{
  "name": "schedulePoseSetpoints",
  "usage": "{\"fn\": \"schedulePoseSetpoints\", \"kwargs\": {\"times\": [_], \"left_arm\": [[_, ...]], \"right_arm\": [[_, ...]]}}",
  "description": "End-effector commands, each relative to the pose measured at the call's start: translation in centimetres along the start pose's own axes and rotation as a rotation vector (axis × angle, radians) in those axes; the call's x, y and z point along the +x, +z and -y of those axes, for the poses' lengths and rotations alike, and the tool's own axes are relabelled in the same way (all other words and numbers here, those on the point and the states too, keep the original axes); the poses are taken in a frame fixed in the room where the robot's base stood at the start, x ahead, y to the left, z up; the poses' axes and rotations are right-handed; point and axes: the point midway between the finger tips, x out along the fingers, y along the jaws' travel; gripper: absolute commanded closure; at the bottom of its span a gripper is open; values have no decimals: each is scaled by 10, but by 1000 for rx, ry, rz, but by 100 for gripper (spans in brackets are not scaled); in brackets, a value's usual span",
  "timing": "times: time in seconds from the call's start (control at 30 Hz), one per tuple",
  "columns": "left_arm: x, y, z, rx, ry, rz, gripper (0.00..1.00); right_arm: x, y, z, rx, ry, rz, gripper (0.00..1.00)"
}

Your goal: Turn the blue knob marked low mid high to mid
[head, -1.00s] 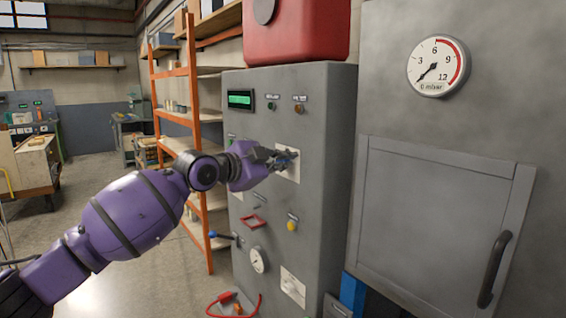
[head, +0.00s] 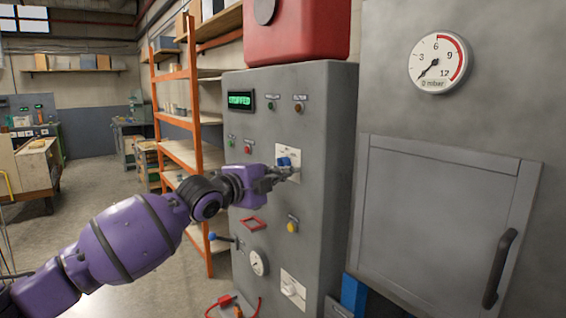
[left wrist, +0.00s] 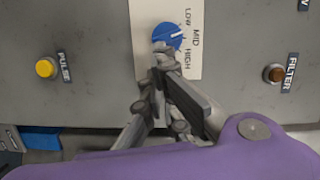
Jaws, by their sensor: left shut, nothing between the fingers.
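The blue knob (head: 283,161) sits on a white plate on the grey machine's front. It also shows in the left wrist view (left wrist: 166,36), beside the words LOW, MID and HIGH. Its white pointer line points roughly at MID. My left gripper (head: 290,174) is shut and empty, just below the knob in the head view. In the left wrist view the shut fingers (left wrist: 164,55) reach to the knob's lower edge and hide a little of it. I cannot tell whether they touch it. My right gripper is not in view.
The green display (head: 239,100) reads STOPPED. A yellow button (head: 292,227) and a red frame (head: 253,223) lie below the knob. A blue-handled lever (head: 213,236) juts out at the machine's left. A grey cabinet door (head: 430,220) stands at right.

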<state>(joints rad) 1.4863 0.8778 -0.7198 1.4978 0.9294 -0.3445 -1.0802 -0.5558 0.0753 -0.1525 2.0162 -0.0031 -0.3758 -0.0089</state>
Motion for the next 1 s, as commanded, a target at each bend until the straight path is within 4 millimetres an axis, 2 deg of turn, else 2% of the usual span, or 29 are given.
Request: {"fn": "schedulePoseSetpoints", "kwargs": {"times": [0.4, 1.0], "left_arm": [[1, 3, -7, 152, -37, 0, 100], [1, 3, -7, 162, -40, 0, 100]], "right_arm": [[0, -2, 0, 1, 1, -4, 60], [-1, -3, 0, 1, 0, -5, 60]]}}
